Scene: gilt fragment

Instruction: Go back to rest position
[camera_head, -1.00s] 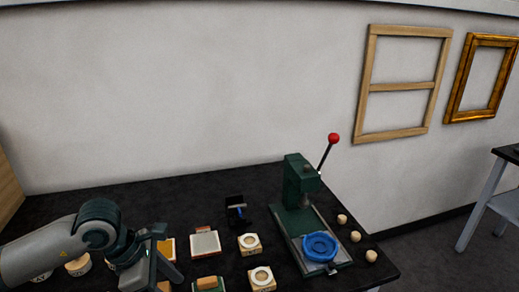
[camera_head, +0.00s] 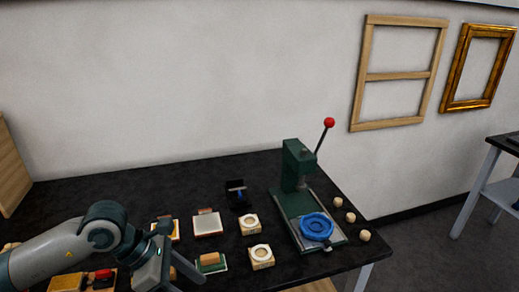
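My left arm comes in from the lower left, and my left gripper (camera_head: 176,262) is over the front left part of the black table (camera_head: 120,184). Its fingers look spread apart, and I see nothing between them. Part of the table and some items lie hidden behind this arm. My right gripper is out of view.
A green press (camera_head: 298,190) with a red-knobbed lever and a blue round dish (camera_head: 316,227) stands at the right. Several wooden balls (camera_head: 350,217) lie beside it. Pale blocks with rings (camera_head: 261,257), a white pad (camera_head: 207,224) and a black stand (camera_head: 237,195) are mid-table. The back left is clear.

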